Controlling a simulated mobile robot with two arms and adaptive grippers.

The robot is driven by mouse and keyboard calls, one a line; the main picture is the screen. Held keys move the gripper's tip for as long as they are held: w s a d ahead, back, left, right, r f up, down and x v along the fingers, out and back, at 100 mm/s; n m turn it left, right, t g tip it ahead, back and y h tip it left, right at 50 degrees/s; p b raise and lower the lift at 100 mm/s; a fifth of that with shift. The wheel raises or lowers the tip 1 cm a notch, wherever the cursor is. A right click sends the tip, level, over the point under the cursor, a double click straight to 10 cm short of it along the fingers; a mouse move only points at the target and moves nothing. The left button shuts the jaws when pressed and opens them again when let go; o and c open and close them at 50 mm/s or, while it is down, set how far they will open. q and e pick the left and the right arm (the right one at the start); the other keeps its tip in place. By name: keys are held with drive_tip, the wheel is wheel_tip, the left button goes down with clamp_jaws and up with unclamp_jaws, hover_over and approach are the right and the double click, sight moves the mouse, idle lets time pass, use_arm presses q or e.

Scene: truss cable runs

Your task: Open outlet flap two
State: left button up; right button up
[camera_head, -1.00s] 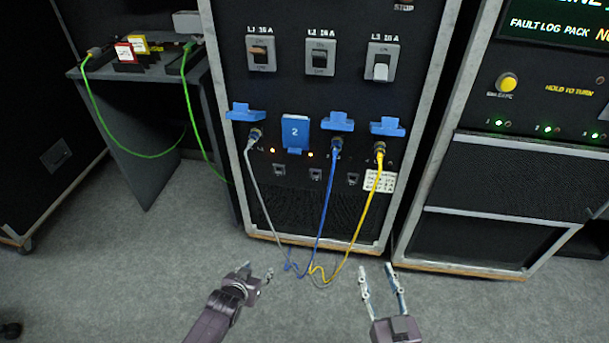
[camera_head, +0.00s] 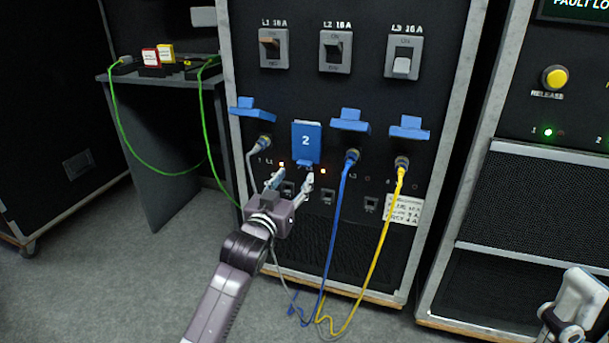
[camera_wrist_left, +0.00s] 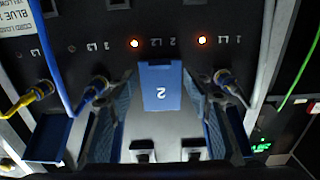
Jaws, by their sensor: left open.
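Outlet flap two (camera_head: 306,140), a blue plate marked 2, hangs down shut over its outlet, between raised blue flaps. It shows upside down in the left wrist view (camera_wrist_left: 160,90). My left gripper (camera_head: 292,178) is open, just below and slightly left of the flap in the head view. In the left wrist view its fingers (camera_wrist_left: 158,105) stand apart, one on each side of the flap in the picture. Nothing is between them that I can see as held; contact cannot be told. Part of my right gripper (camera_head: 570,310) shows at the lower right edge, its jaw state unclear.
A grey cable hangs left of the flap, passing behind my left gripper. A blue cable (camera_head: 332,235) and a yellow cable (camera_head: 384,235) hang to the right. Three breaker switches sit above. A second cabinet (camera_head: 530,210) stands right; a shelf with green cables stands left.

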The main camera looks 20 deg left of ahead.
sight(305, 145)
use_arm(q)
drive_tip(key=shift+w+d+f+b, duration=0.1)
drive_tip(key=shift+w+b, duration=1.05)
drive_tip(key=shift+w, duration=2.05)
clamp_jaws()
